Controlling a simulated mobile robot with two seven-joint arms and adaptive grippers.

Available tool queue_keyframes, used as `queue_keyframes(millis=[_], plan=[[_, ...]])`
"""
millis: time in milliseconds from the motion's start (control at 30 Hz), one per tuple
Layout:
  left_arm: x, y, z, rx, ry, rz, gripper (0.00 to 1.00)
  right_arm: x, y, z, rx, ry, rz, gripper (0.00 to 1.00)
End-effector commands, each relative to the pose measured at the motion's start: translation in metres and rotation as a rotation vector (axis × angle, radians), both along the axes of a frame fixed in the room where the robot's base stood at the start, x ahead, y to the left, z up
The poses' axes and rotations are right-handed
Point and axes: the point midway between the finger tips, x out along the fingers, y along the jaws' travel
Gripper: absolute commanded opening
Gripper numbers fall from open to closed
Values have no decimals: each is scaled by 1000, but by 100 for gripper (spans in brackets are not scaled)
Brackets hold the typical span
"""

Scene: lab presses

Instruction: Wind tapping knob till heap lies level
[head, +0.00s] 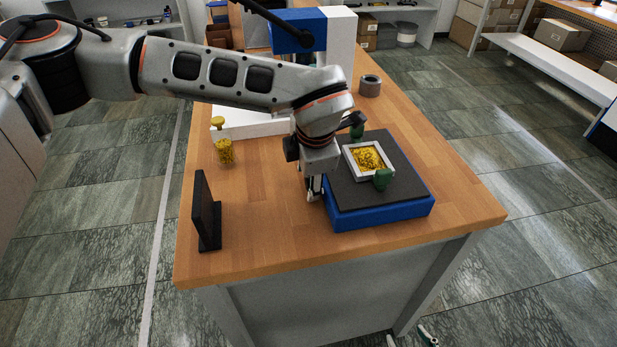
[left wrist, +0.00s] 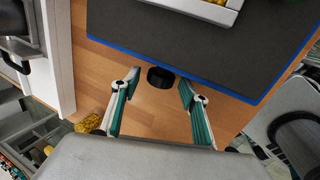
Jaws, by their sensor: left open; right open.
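A blue tapper base (head: 385,215) with a dark grey top plate (head: 395,150) stands on the wooden bench. On it sits a square white-rimmed tray (head: 348,160) holding a yellow granular heap (head: 368,158), with green blocks (head: 382,179) beside it. In the left wrist view a black knob (left wrist: 161,77) sticks out from the base's edge. My left gripper (head: 314,190) is open at the base's left side, its fingertips on either side of the knob, with no visible grip. The knob is hidden in the head view. My right gripper (head: 411,339) is open below the bench's front edge, partly cut off.
A grey ring-shaped piece (head: 370,85) stands behind the tapper. A blue and white machine (head: 340,35) is at the back. The bench's front right is clear.

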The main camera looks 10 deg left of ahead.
Motion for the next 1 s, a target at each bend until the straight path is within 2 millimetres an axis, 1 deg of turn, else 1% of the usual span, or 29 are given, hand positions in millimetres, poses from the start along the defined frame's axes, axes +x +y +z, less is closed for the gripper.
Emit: queue_keyframes(millis=[167, 400, 500, 600, 700, 1000], plan=[[-8, -3, 28, -2, -5, -2, 44, -2, 1, -1, 1, 3, -1, 46], [-23, -7, 74, -2, -6, -1, 44, -2, 1, -1, 2, 5, -1, 46], [-29, -8, 89, 0, -4, -1, 44, -2, 1, -1, 2, 5, -1, 46], [-33, -9, 100, 0, -4, -1, 44, -3, 1, -1, 2, 6, -1, 46], [-35, -10, 106, 0, -2, 0, 44, -3, 1, -1, 2, 6, -1, 46], [-36, -10, 109, 0, -2, 1, 44, -3, 1, -1, 2, 6, 0, 46]])
